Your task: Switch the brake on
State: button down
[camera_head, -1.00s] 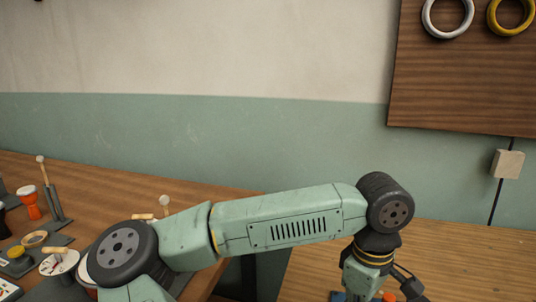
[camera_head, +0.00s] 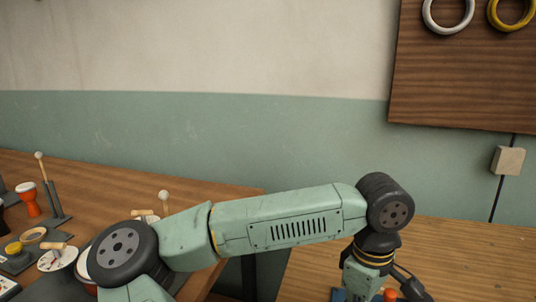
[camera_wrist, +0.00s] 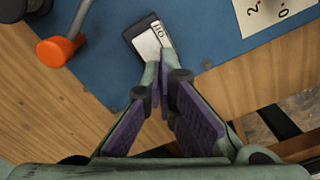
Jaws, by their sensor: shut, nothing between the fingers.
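In the wrist view a small dark block with a white rocker-like face (camera_wrist: 150,38) lies on a blue mat (camera_wrist: 205,30). Black marks like "I" and "O" show on the white face. I take it for the brake switch, but cannot tell which way it is set. My gripper (camera_wrist: 158,62) is shut and empty, its tips at the near edge of the block. I cannot tell whether they touch it. The tips hide part of the block. In the head view the gripper is out of sight below my arm.
In the wrist view an orange-ended lever (camera_wrist: 56,50) lies at upper left, with a white numbered card (camera_wrist: 262,14) at upper right. A wooden board (camera_head: 465,75) hangs on the wall.

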jog(key=shift+f+b, duration=0.45)
jog(key=shift+r, duration=0.2)
jog(key=shift+r+p, duration=2.1)
jog(key=shift+r, duration=1.25)
